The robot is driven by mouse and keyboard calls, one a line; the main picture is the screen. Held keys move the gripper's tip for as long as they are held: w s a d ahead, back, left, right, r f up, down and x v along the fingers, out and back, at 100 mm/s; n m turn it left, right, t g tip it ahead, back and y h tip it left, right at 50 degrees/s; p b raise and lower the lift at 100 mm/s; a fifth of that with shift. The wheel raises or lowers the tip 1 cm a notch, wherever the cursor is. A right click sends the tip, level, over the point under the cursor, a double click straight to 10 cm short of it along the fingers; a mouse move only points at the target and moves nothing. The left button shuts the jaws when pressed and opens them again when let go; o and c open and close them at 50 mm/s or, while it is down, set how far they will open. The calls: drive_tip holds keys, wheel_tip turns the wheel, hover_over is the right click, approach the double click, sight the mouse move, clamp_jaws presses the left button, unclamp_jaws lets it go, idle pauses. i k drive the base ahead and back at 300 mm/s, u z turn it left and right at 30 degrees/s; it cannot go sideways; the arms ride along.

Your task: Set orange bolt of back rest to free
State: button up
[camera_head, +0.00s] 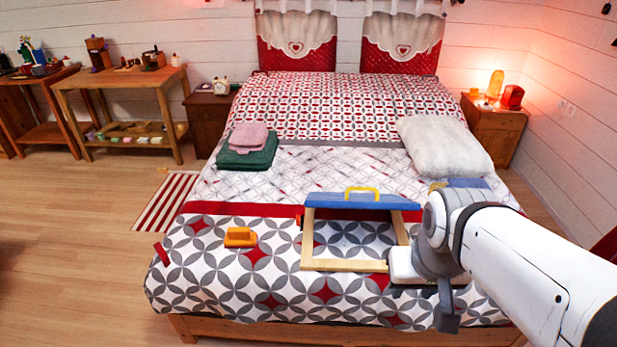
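The back rest looks like a pale wooden frame (345,265) with a blue padded top bar (335,200) and a yellow handle (362,190). It lies or leans on the bed; its exact tilt is hard to tell. A small orange-red part (299,219) shows at the frame's upper left side, perhaps the orange bolt; its setting is too small to read. A larger orange block (239,237) lies apart on the bed, left of the frame. My gripper (446,315) is at the frame's lower right, with my arm hiding that area. Its fingers are not clear.
The bed (320,297) has a patterned cover. A white pillow (445,146) is at the right and folded cloths (249,147) are at the left. A small red piece (161,254) lies at the left bed edge.

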sight(298, 218)
drive_tip(key=u, duration=1.35)
drive_tip(key=i, duration=0.7)
drive_tip(key=z, duration=1.35)
